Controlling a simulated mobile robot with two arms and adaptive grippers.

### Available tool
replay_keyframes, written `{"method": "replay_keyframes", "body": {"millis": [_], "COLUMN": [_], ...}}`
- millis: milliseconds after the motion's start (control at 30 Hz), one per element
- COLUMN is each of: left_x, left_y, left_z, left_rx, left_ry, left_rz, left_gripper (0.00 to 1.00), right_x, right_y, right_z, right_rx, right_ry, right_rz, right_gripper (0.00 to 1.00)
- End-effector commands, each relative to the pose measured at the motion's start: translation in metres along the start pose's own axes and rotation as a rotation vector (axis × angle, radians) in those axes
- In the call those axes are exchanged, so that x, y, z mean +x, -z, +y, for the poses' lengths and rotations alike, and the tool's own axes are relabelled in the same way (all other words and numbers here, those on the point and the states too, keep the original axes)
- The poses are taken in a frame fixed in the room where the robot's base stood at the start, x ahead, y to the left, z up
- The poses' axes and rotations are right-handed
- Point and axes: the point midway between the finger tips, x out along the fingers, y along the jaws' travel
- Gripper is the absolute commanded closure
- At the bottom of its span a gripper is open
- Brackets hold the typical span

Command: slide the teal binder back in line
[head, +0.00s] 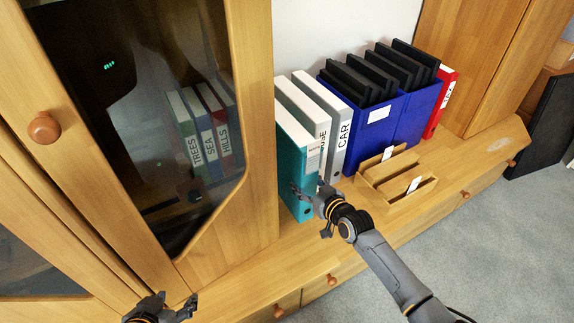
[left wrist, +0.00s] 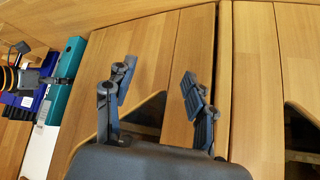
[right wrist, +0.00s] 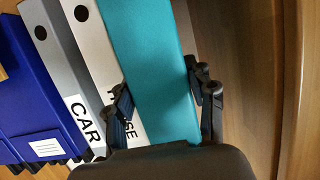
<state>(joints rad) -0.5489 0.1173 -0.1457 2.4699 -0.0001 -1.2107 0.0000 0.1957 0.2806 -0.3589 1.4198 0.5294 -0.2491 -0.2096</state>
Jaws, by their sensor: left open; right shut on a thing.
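The teal binder (head: 294,158) stands upright at the left end of the row, beside a white binder (head: 304,106). Its front stands further out than its neighbours'. My right gripper (head: 312,196) is shut on the teal binder near its lower front. In the right wrist view the fingers (right wrist: 160,95) lie on either side of the teal binder (right wrist: 155,65), one between it and the white binder. My left gripper (head: 172,308) is open and empty low at the front left; its spread fingers (left wrist: 160,95) show in the left wrist view. The teal binder also shows there (left wrist: 68,80).
A grey CAR binder (head: 338,128), blue boxes (head: 383,118) with black folders and a red binder (head: 440,103) continue the row. A small wooden tray (head: 400,187) sits before the boxes. A glass cabinet door (head: 165,110) with a wooden frame stands left of the row.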

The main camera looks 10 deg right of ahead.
Motion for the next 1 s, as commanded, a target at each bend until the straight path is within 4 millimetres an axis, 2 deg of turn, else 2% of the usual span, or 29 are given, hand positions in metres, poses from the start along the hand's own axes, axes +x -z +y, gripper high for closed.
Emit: {"method": "replay_keyframes", "body": {"millis": [1000], "left_x": [0.005], "left_y": [0.043], "left_z": [0.005], "left_rx": [0.003], "left_ry": [-0.010], "left_rz": [0.201], "left_gripper": [0.45], "right_x": [0.019], "right_y": [0.006], "right_z": [-0.001], "right_rx": [0.000], "right_ry": [0.001], "right_rz": [0.001], "right_gripper": [0.96]}}
